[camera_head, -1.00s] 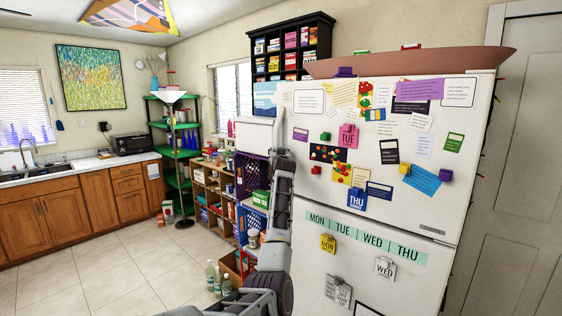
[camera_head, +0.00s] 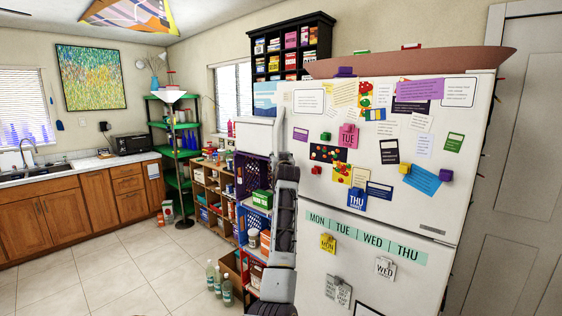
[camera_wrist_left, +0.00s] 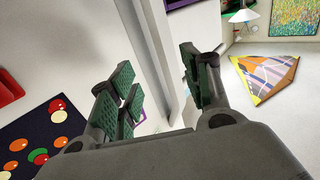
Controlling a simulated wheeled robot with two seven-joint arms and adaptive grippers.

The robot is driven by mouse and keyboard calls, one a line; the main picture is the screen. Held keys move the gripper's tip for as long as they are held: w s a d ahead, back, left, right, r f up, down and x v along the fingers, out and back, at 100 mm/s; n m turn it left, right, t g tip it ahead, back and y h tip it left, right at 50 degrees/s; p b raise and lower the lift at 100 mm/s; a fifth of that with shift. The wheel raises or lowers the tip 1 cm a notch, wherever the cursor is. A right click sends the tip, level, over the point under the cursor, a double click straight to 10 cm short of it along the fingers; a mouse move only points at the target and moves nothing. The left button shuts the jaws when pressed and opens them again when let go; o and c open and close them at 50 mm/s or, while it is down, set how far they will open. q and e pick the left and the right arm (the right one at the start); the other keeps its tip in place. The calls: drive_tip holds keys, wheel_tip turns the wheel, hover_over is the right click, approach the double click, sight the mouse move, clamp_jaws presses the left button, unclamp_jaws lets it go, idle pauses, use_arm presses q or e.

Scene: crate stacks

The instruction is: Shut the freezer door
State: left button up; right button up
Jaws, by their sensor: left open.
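The freezer door (camera_head: 425,212) is the white upper door of the fridge, covered with papers and magnets. From the head view I cannot tell how far it stands open. My left gripper (camera_head: 284,160) is at the door's left edge, its fingers hard to make out there. In the left wrist view its green-padded fingers (camera_wrist_left: 158,85) are spread apart, with a white upright strip between and beyond them, the door's edge or handle. The door's white face (camera_wrist_left: 40,65) shows left of the fingers. I cannot tell whether they touch it. My right gripper is out of view.
The lower fridge door (camera_head: 415,285) carries weekday labels. Wooden shelves (camera_head: 212,185) and stacked crates stand left of the fridge, with bottles (camera_head: 218,282) on the floor. A closed door (camera_head: 515,200) is at right.

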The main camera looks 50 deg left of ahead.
use_arm(q)
drive_tip(key=shift+s+d, duration=0.35)
drive_tip(key=shift+d, duration=0.3)
